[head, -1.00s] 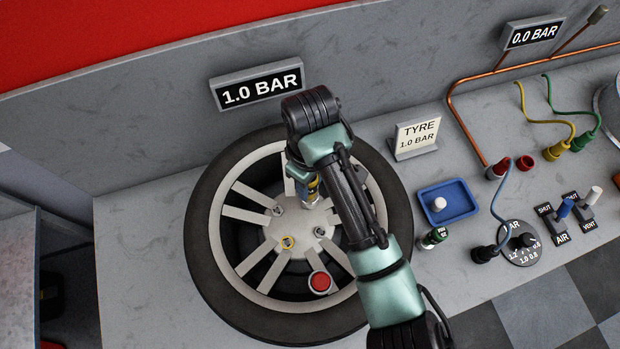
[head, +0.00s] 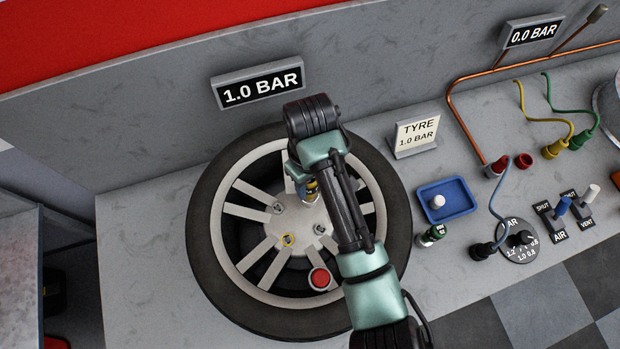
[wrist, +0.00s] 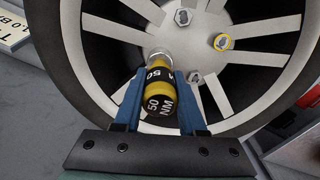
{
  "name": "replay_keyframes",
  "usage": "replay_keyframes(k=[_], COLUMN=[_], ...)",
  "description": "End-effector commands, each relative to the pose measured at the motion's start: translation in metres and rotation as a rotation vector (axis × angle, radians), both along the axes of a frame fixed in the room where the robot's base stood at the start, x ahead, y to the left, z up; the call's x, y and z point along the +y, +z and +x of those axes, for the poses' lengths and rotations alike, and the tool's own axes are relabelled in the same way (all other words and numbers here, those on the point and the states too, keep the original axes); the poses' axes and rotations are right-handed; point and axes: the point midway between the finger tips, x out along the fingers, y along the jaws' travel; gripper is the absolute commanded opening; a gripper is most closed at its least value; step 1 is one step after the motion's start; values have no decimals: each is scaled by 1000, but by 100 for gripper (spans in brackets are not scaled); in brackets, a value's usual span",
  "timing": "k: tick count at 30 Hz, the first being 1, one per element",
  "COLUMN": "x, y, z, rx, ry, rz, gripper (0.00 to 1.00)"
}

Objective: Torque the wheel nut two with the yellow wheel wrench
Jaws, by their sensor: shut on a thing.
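The wheel (head: 203,235) lies flat on the bench, with pale spokes and a dark tyre. My gripper (head: 306,185) is over its hub. In the wrist view my gripper (wrist: 159,88) is shut on the yellow wheel wrench (wrist: 157,96), a yellow and black tool marked 50 NM. The wrench's silver socket end is at a hub position, which it hides; I cannot tell how well it is seated. Other wheel nuts show: a plain one (wrist: 183,17), a yellow-ringed one (wrist: 222,42) and another plain one (wrist: 195,78). I cannot tell which is number two.
A red round cap (head: 320,279) sits on the wheel's lower rim. A blue tray (head: 458,207) with a white knob and a green-and-black object (head: 432,236) stand to the right. A sign (head: 262,86) reads 1.0 BAR. Hoses and switches (head: 563,206) fill the far right.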

Motion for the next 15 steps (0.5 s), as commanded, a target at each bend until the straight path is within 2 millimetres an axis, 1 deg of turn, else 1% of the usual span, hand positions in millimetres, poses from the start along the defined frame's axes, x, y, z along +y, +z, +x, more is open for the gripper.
replay_keyframes(k=[6, 15], x=[0, 1], y=[1, 2], z=[0, 0], rx=[-1, 1], ry=[-15, -176], rz=[1, 1], gripper=[0, 0])
